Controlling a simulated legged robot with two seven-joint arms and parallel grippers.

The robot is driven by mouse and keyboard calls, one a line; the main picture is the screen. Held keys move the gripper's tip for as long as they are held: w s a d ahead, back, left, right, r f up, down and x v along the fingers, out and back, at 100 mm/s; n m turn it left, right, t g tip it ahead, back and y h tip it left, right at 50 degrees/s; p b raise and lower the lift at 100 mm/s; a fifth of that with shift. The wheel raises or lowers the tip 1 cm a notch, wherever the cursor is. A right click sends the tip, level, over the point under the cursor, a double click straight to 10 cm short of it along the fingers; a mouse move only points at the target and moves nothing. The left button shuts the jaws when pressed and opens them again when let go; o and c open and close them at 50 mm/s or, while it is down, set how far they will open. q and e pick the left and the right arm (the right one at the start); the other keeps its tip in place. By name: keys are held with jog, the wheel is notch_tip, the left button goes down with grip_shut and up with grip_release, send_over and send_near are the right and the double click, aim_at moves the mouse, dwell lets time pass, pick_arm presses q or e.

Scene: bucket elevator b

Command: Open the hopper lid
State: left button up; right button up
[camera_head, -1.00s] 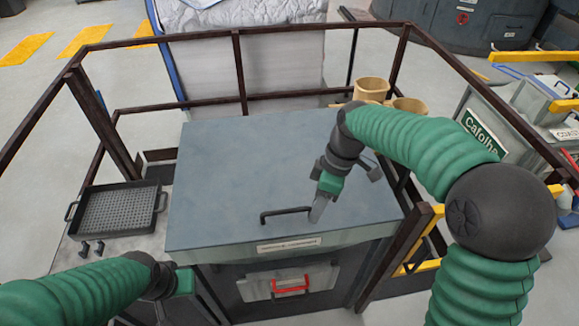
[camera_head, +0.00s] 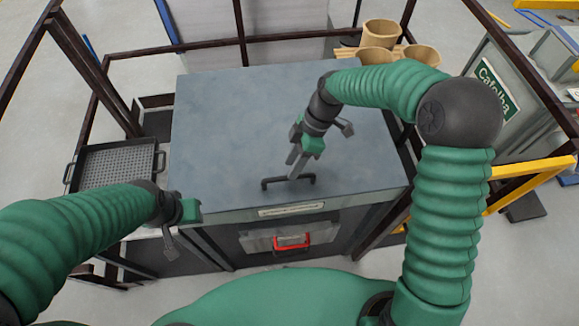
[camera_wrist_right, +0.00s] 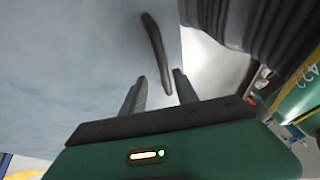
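The hopper lid (camera_head: 235,130) is a large flat blue-grey panel, lying closed on the hopper box. Its black bar handle (camera_head: 270,183) is near the front edge. My right gripper (camera_head: 297,168) is above the handle with its fingers pointing down at it. In the right wrist view, the two fingers (camera_wrist_right: 158,88) are apart and the handle (camera_wrist_right: 155,45) lies ahead, its near end in line with the gap. I cannot tell whether they touch it. My left gripper (camera_head: 178,232) hangs by the hopper's front left corner, away from the handle; its opening is unclear.
Dark railings (camera_head: 240,45) surround the hopper. A black perforated tray (camera_head: 115,167) is at left. Tan buckets (camera_head: 380,33) stand behind at right. A red handle (camera_head: 292,243) is on the front panel below the lid. Yellow rails (camera_head: 530,168) are at right.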

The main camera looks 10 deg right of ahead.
jog(key=shift+s+a+f, duration=0.15)
jog(key=shift+s+f, duration=0.2)
jog(key=shift+f, duration=0.15)
jog(key=shift+s+a+f, duration=0.15)
jog(key=shift+s+f, duration=0.2)
jog(key=shift+f, duration=0.15)
jog(key=shift+w+a+f, duration=0.1)
jog(key=shift+w+a, duration=0.05)
jog(key=shift+w, duration=0.05)
jog(key=shift+c, duration=1.8)
grip_shut()
